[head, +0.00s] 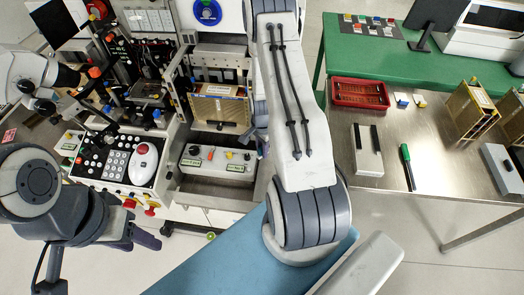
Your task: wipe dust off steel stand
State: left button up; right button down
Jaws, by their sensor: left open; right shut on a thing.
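A steel-framed stand (183,92) is in the machine at centre, with a brown magazine (219,108) in it. I cannot tell for certain that this is the task's steel stand, and dust is too small to see. My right gripper (256,140) is at the stand's lower right, mostly hidden behind my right arm. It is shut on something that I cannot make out. My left gripper (143,224) is open and empty at the lower left, in front of the machine's keypad panel.
A control box (215,162) with knobs sits below the stand. On the steel table (385,205) at right are a red tray (359,93), a grey block (367,150), a green-handled tool (407,165) and another brown magazine (470,110).

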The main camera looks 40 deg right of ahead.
jog(key=shift+r+p, duration=1.45)
jog(key=shift+r, duration=0.85)
